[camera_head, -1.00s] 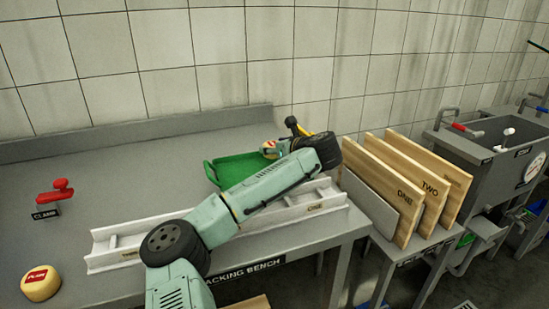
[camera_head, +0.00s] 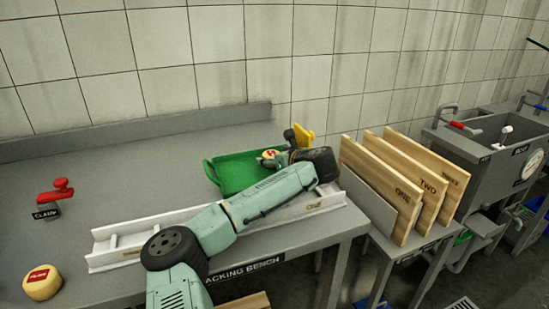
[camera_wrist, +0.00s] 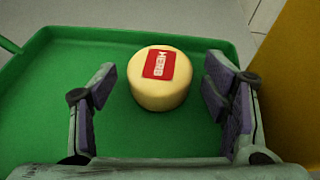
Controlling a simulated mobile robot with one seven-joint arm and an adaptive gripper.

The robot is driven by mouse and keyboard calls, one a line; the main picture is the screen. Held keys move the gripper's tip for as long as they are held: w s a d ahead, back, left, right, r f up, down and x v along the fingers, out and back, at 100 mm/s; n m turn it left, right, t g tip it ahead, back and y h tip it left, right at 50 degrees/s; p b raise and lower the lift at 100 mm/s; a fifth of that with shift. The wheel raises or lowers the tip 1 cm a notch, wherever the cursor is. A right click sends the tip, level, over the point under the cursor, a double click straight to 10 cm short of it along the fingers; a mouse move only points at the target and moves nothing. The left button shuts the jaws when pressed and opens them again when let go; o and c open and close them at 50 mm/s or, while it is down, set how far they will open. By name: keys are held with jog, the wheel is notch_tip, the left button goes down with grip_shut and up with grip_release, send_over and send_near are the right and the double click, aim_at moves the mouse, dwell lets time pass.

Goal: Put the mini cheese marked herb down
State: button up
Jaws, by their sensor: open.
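The herb mini cheese (camera_wrist: 158,93) is a small pale-yellow wheel with a red label reading HERB. In the wrist view it sits flat, label up, on the floor of the green tray (camera_wrist: 40,130). My gripper (camera_wrist: 160,85) is open, with one finger on each side of the cheese and a visible gap on both sides. In the head view the cheese (camera_head: 268,157) shows in the right part of the green tray (camera_head: 222,180), at the end of my arm, which partly hides the tray.
A white rack (camera_head: 112,257) lies in front of the tray, partly behind my arm. Another yellow cheese (camera_head: 43,284) and a red clamp (camera_head: 56,190) are at left. Wooden boards (camera_head: 400,190) stand at right. The bench (camera_head: 120,180) is clear at the back left.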

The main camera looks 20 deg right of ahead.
jog(key=shift+r, duration=0.15)
jog(key=shift+s+d, duration=0.1)
jog(key=shift+s, duration=0.2)
jog(key=b+v, duration=0.3)
jog(key=v, duration=0.8)
jog(key=shift+s+r+b, duration=0.2)
jog(key=shift+b, duration=0.1)
